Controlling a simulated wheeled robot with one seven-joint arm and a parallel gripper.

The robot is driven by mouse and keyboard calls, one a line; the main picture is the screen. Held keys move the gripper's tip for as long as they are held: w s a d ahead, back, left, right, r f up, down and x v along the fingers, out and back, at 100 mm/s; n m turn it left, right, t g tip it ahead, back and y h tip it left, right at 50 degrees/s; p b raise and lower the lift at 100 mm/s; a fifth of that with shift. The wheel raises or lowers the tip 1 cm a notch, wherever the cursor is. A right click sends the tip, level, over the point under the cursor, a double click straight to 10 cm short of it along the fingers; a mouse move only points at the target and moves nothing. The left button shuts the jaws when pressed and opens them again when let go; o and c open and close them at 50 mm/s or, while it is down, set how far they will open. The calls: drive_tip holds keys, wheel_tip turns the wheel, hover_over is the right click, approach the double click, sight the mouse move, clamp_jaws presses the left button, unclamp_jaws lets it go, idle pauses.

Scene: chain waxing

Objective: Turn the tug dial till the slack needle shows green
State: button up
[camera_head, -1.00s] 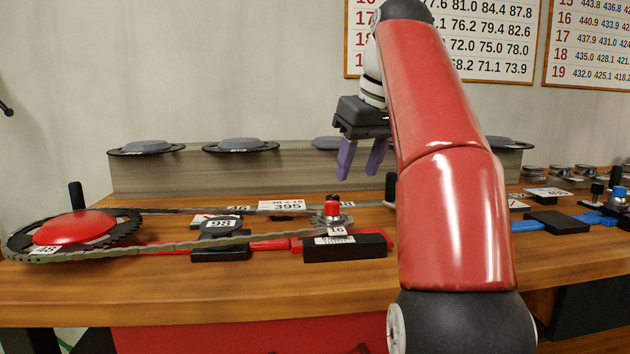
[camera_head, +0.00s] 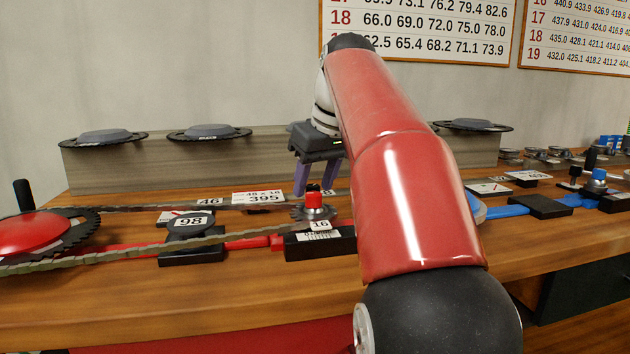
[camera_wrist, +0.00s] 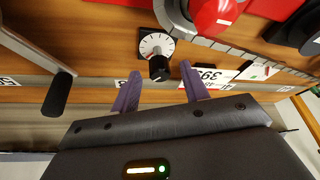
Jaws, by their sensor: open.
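A round white dial face with tick marks (camera_wrist: 152,42) and a black knob (camera_wrist: 159,68) shows in the wrist view; it looks like the tug dial. In the head view this dial is mostly hidden behind the red-capped small sprocket (camera_head: 314,201). My gripper (camera_wrist: 160,73) is open and empty, with its two purple fingertips on either side of the knob in the picture. I cannot tell whether they touch it. In the head view my gripper (camera_head: 314,190) hangs just behind the red cap. A pale gauge plate with a red needle (camera_head: 178,216) lies partly behind the 98 block; its needle is not clearly on green.
The chain (camera_head: 120,256) runs from the large red-hubbed chainring (camera_head: 30,235) to the small sprocket. A long grey riser (camera_head: 230,160) with chainrings is behind. A blue fixture (camera_head: 505,211) lies right.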

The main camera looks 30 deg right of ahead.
drive_tip(key=shift+w+f, duration=0.1)
drive_tip(key=shift+f, duration=0.1)
drive_tip(key=shift+c, duration=0.4)
drive_tip(key=c, duration=0.9)
drive_tip(key=shift+m, duration=0.3)
drive_tip(key=m+h, duration=0.1)
drive_tip(key=m, duration=0.1)
drive_tip(key=shift+a+m, duration=0.15)
drive_tip(key=shift+m, duration=0.25)
drive_tip(key=shift+m+h, duration=1)
drive_tip(key=shift+m, duration=1.2)
drive_tip(key=shift+g, duration=0.3)
